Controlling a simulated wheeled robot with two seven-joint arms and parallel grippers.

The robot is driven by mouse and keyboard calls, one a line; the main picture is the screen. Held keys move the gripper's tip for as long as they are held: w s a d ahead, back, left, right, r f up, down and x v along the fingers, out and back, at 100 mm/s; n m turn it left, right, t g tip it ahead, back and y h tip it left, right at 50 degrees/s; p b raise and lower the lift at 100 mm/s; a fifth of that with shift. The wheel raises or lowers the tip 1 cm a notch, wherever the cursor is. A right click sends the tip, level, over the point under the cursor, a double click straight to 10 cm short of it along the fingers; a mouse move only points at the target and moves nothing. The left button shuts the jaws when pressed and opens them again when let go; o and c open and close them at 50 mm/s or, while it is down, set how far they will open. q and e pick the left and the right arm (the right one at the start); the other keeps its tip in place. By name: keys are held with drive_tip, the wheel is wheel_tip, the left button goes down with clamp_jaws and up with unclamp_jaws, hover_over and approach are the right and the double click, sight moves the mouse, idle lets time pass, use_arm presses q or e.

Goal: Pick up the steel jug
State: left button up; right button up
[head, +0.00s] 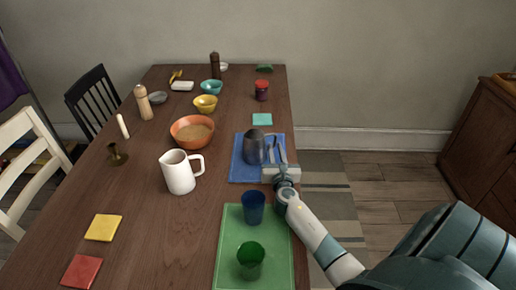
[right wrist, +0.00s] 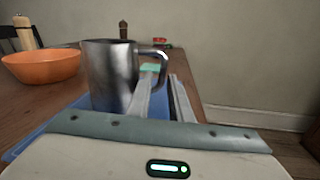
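The steel jug (head: 254,148) stands upright on a blue placemat (head: 243,173), on the right side of the table. Its handle points right. In the right wrist view the jug (right wrist: 108,75) fills the left middle, and its handle (right wrist: 163,58) curves down by my fingers. My right gripper (head: 275,155) is at the jug's right side, low over the mat, with its fingers pointing away from me. In the right wrist view, the gripper's two fingers (right wrist: 165,98) are apart, with a gap at the handle. I cannot tell whether either finger touches it. My left gripper is out of view.
A white pitcher (head: 178,173) and an orange bowl (head: 192,132) stand left of the jug. A blue cup (head: 253,208) and a green cup (head: 250,260) stand nearer on a green placemat (head: 229,222). A teal square (head: 262,119) lies behind. The table's right edge is close to my arm.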

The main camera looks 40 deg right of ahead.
sight(274, 144)
drive_tip(key=x, duration=0.2)
drive_tip(key=shift+w+d, duration=0.15)
drive_tip(key=shift+w, duration=0.05)
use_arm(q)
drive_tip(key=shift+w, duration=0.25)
use_arm(e)
drive_tip(key=shift+w+d, duration=0.2)
drive_tip(key=shift+w, duration=0.15)
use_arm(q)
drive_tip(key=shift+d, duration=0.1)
